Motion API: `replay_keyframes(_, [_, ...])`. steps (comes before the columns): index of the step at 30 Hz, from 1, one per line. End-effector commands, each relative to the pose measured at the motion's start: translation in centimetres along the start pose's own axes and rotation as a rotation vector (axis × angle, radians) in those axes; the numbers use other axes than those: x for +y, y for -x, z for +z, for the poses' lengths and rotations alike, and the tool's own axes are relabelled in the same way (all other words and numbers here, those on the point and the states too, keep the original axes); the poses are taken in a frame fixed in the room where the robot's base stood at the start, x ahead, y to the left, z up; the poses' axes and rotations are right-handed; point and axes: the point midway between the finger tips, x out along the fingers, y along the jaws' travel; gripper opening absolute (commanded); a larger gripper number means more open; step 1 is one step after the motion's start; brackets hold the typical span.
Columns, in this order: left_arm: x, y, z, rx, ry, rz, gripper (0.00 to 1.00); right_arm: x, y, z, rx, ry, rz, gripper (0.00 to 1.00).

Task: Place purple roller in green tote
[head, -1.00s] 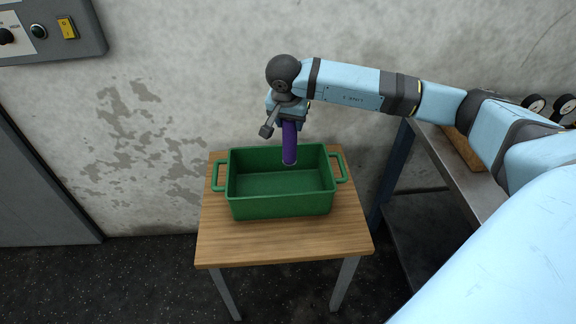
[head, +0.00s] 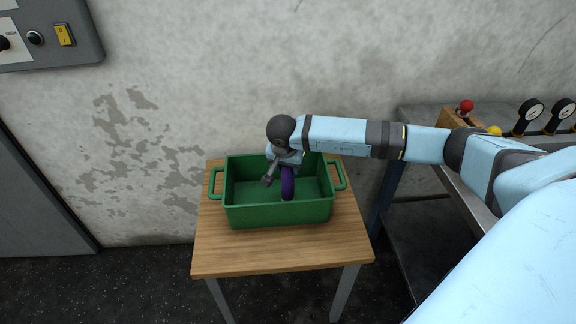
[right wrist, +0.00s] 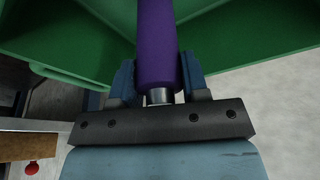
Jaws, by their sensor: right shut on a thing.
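The purple roller (head: 288,184) hangs roughly upright from my right gripper (head: 285,165), its lower part inside the green tote (head: 278,214). The tote stands on a small wooden table, with a handle at each end. In the right wrist view, the roller (right wrist: 157,45) sits between the two fingers of my right gripper (right wrist: 155,80), which is shut on it near a metal end. The green tote walls (right wrist: 60,35) show beyond it. I cannot tell whether the roller touches the tote floor. My left gripper is not in view.
The wooden table (head: 282,250) has bare room in front of the tote. A wall is close behind. At right, a metal bench (head: 420,122) carries gauges (head: 530,112), a red knob (head: 466,107) and a yellow knob (head: 494,131). A switch panel (head: 45,35) is at upper left.

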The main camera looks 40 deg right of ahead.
Motion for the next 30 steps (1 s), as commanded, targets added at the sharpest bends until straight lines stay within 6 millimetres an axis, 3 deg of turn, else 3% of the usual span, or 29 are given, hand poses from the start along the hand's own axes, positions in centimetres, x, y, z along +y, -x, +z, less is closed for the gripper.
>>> replay_keyframes(6, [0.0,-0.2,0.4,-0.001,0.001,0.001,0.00,0.0,-0.3,0.1,0.001,0.000,-0.001,0.00])
replay_keyframes(7, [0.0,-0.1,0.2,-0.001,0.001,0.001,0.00,0.0,-0.3,0.1,0.000,0.000,0.000,0.49])
replay_keyframes(9, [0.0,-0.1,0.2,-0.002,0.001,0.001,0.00,0.0,-0.2,0.1,0.000,0.000,0.000,0.65])
replay_keyframes(10, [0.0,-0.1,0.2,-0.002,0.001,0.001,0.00,0.0,-0.2,0.1,0.000,0.000,0.000,0.67])
replay_keyframes(21, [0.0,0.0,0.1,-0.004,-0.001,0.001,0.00,0.0,0.6,-0.1,0.001,0.000,-0.001,0.67])
replay_keyframes(30, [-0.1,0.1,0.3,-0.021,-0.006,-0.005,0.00,-0.1,6.5,-0.2,0.003,0.001,-0.004,0.67])
